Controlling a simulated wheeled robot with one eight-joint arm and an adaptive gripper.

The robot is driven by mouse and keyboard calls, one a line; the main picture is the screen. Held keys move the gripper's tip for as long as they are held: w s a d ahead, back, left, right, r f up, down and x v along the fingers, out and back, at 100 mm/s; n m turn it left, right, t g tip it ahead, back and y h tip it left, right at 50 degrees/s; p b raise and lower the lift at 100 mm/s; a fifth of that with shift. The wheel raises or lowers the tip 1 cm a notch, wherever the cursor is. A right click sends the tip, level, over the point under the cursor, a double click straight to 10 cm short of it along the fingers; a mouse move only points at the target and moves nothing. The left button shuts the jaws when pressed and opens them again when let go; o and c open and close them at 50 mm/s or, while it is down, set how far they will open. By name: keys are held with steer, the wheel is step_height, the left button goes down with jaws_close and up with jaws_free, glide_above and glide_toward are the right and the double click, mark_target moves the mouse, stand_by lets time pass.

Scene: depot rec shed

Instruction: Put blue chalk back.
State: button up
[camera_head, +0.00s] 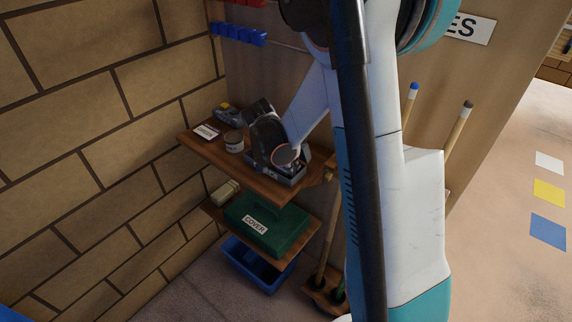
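No piece of blue chalk can be made out in this view. My gripper (264,138) is a dark shape over the upper wooden shelf (205,151), at the left end of a grey tray (291,181). My wrist and arm cover much of the tray and its contents. The fingertips are not clear, so I cannot tell whether the gripper is open or holds anything. A small grey box with yellow on it (229,113) lies at the back left of the shelf.
A tin (234,142) and a white label card (207,131) stand left of my gripper. Below are a green box labelled COVER (278,232) and a blue bin (245,260). The brick wall (110,130) is close on the left. Cues (456,135) stand at right.

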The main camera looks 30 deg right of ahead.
steer(key=shift+f, duration=0.2)
steer(key=o, duration=0.7)
steer(key=shift+r, duration=0.1)
steer(key=shift+o, duration=0.2)
steer(key=shift+r, duration=0.1)
steer(key=p+v, duration=0.4)
steer(key=v, duration=0.8)
steer(key=s+a+r+n+t+y, duration=0.2)
steer(key=s+a+r+n, duration=0.3)
steer(key=s, duration=0.4)
steer(key=s+a+r+n+t+y, duration=0.2)
steer(key=s+a+r+n, duration=0.3)
steer(key=s+n, duration=0.4)
steer(key=shift+s+a+r+t+y, duration=0.25)
steer(key=shift+s+a+t, duration=0.3)
steer(key=shift+a+t, duration=0.3)
